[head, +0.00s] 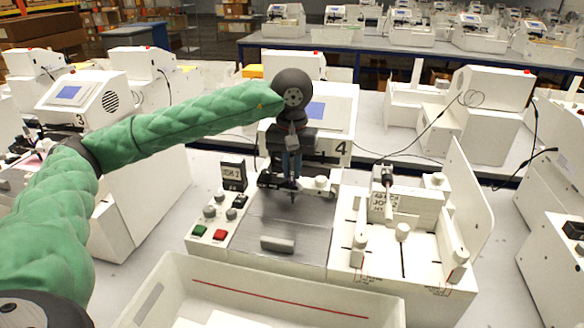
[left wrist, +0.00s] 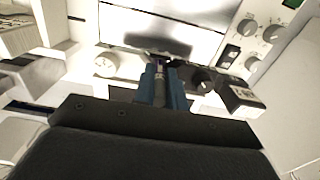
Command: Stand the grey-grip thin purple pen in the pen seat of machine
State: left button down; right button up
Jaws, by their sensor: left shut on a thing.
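My left gripper (head: 291,172) points down over the back edge of the grey plate of machine 4 (head: 322,150). Its blue fingers are shut on a thin pen, seen between the fingertips in the left wrist view (left wrist: 160,72). The pen looks roughly upright; its colour is hard to tell, and the fingers hide most of it. Dark parts of the machine's carriage (head: 268,181) are right beside the fingertips. I cannot make out the pen seat clearly, nor whether the pen is inside it. My right gripper is not in view.
Machine 4's plate (head: 300,225) has a grey block (head: 278,244) near its front. Buttons and knobs (head: 220,234) and a small display (head: 233,173) stand left of it. A white fixture (head: 403,232) is at right. A white bin (head: 180,275) stands in front.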

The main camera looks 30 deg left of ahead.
pick_arm(q)
jog(key=shift+f, duration=0.2)
jog(key=c, duration=1.4)
grip_release()
jog(key=shift+o, duration=0.2)
jog(key=shift+r, duration=0.2)
jog(key=shift+r+p, duration=0.7)
jog(key=shift+r, duration=3.05)
